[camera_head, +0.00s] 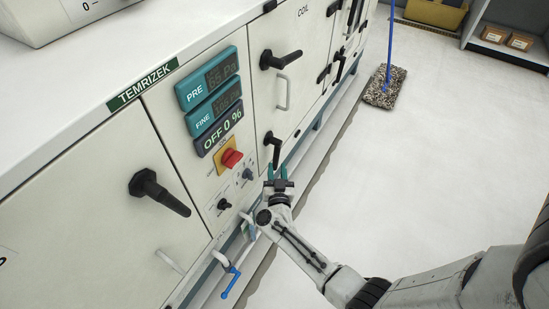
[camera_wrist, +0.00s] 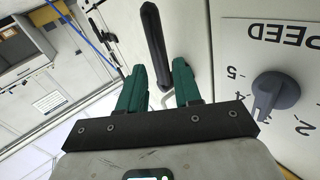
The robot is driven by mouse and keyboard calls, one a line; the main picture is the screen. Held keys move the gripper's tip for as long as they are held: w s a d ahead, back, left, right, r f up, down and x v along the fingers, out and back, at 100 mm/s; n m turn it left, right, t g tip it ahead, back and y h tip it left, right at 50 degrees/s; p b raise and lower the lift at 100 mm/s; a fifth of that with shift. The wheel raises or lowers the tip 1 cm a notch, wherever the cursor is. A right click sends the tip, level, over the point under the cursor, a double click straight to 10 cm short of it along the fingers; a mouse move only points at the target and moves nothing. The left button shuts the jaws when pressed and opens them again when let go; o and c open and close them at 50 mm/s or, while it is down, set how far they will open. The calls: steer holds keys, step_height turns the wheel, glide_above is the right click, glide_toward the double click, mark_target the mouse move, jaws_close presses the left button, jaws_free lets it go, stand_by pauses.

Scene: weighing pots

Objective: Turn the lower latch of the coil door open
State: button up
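The coil door (camera_head: 305,95) is a white panel, shut, in the cabinet front. Its lower latch (camera_head: 275,152) is a black lever hanging nearly straight down, tilted slightly right at its lower end. In the wrist view the latch (camera_wrist: 153,45) is a long black bar running into the gap between my fingertips. My gripper (camera_head: 277,172) is open at the latch's lower end, with green fingers spread apart; it also shows in the wrist view (camera_wrist: 159,75). I cannot tell whether the fingers touch the latch or how deep it sits between them.
The upper latch (camera_head: 281,60) points right, above a pale pull handle (camera_head: 283,93). Left are a red-yellow switch (camera_head: 230,158), a grey speed knob (camera_wrist: 276,93) and a blue-handled valve (camera_head: 230,283). A mop (camera_head: 384,87) stands on the floor at the right. Floor nearby is otherwise clear.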

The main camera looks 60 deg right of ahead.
mark_target(276, 159)
steer(key=b+x, duration=0.1)
steer(key=x, duration=0.5)
steer(key=shift+d+b, duration=0.15)
steer(key=shift+b, duration=0.25)
jaws_close()
